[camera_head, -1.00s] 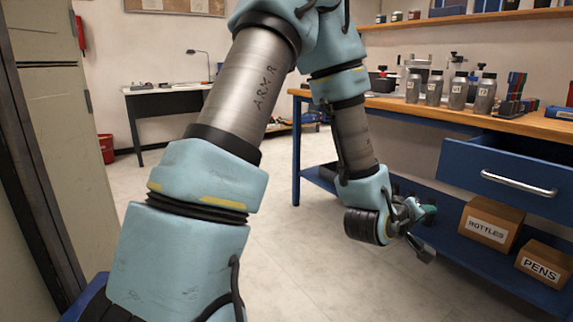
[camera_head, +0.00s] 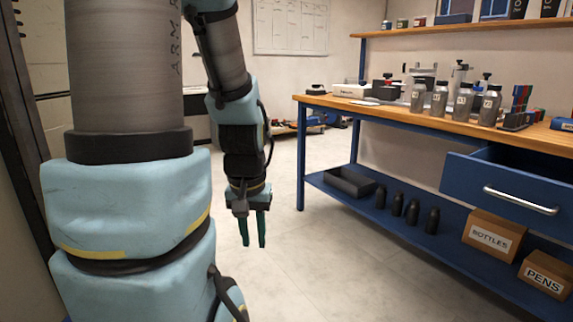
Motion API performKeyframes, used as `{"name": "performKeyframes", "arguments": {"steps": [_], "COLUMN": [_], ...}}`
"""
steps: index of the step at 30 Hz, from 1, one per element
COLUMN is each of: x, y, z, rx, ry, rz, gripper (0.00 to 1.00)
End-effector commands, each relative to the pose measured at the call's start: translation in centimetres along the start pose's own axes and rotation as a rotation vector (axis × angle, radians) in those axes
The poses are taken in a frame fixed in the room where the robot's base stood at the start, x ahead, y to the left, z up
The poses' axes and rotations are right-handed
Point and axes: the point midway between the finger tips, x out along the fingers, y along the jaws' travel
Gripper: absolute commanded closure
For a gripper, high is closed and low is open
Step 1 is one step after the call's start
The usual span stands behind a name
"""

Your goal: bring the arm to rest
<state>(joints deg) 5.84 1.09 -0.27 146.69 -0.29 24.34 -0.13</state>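My arm fills the left of the picture and bends down to my gripper (camera_head: 252,230). The gripper hangs over the pale floor, left of the workbench, with its two teal fingers pointing straight down. A gap shows between the fingers, and nothing is seen in it. The gripper is apart from the bench and the lower shelf.
The wooden-topped workbench (camera_head: 420,120) stands at right, with several grey bottles (camera_head: 440,101) on it. Its blue drawer (camera_head: 500,187) stands open. The lower shelf (camera_head: 330,187) holds a dark tray, several dark bottles and two cardboard boxes (camera_head: 490,238). The floor around my gripper is clear.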

Motion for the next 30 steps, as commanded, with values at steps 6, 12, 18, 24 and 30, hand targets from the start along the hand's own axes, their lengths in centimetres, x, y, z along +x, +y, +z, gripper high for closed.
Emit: {"name": "performKeyframes", "arguments": {"steps": [6, 12, 18, 24, 30], "x": [-6.7, -12.8, -18.8, -24.6, -28.5], "y": [0.1, 0.1, 0.1, 0.1, 0.2], "z": [-1.0, -1.8, -2.7, -3.5, -4.0], "rx": [0.0, 0.0, 0.0, 0.0, 0.0], "ry": [0.001, 0.001, 0.001, 0.001, 0.001], "rz": [0.0, 0.0, 0.0, 0.0, 0.0], "gripper": [0.73, 0.73, 0.73, 0.73, 0.73]}}
